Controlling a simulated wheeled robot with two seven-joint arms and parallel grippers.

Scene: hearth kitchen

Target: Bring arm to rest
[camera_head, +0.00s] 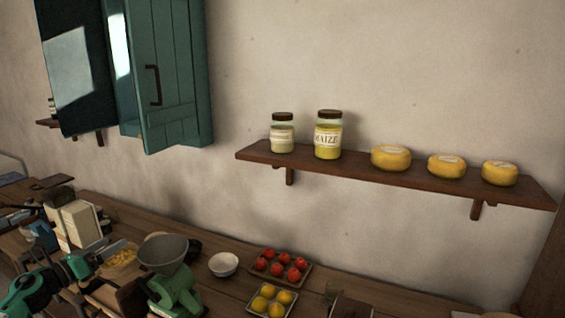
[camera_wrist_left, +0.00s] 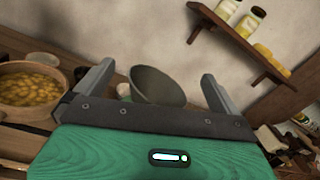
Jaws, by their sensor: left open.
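My left arm comes in at the lower left of the head view. Its gripper (camera_head: 113,256) is over the counter, left of a green grinder with a grey hopper (camera_head: 164,252). In the left wrist view the two fingers of my left gripper (camera_wrist_left: 157,74) stand wide apart. The grey hopper (camera_wrist_left: 158,86) shows beyond and between them, and I see nothing held. My right gripper is in neither view.
A wooden bowl of yellow pieces (camera_wrist_left: 28,92) is left of the fingers. A white bowl (camera_head: 223,265), a tray of red fruit (camera_head: 281,265) and a tray of yellow fruit (camera_head: 271,300) lie to the right. A wall shelf (camera_head: 400,178) holds jars and cheeses; a teal cabinet (camera_head: 175,90) has its door open.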

